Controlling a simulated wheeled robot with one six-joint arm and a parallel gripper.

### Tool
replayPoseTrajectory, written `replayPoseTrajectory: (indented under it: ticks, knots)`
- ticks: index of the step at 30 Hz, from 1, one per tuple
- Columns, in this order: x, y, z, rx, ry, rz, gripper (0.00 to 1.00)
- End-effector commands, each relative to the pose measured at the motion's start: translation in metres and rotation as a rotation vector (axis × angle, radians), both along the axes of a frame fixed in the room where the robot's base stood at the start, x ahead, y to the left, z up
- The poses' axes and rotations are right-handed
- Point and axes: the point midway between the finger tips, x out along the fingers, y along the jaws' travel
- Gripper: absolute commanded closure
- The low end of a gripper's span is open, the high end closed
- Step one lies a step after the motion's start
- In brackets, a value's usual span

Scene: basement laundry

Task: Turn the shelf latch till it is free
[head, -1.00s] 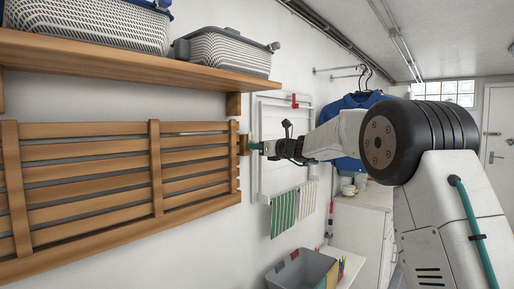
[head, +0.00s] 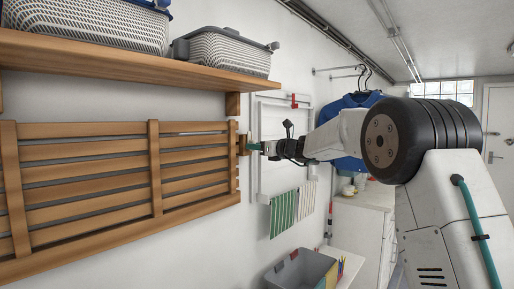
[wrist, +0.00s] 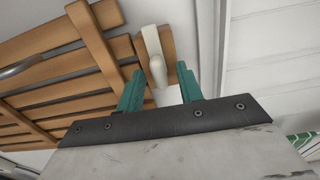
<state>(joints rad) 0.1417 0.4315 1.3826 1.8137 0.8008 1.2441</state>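The slatted wooden shelf (head: 90,185) lies flat against the wall at the left, and it also fills the upper left of the wrist view (wrist: 98,40). The cream latch (wrist: 153,45) sits on a small wooden block (wrist: 172,46) beside the shelf's right end. In the wrist view the latch points down toward me, its near end between the two teal fingers. My gripper (wrist: 161,72) is open around that end, with gaps at both sides. In the head view my gripper (head: 254,146) reaches the block; the latch is too small to make out there.
A wall shelf (head: 120,53) with two baskets hangs above the slatted shelf. A white rack (head: 257,175) with striped cloths is on the wall just right of my gripper. A grey bin (head: 305,268) stands below. Blue clothing (head: 350,160) hangs behind my arm.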

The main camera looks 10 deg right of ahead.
Motion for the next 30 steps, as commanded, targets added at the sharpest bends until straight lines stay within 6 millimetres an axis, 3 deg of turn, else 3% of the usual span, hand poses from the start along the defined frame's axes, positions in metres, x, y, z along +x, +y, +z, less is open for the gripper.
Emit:
replayPoseTrajectory:
  ticks: [13,30]
  knots:
    - [-0.053,-0.041,0.001,0.001,-0.001,-0.004,0.64]
    - [-0.058,-0.044,0.000,-0.016,-0.013,-0.002,0.64]
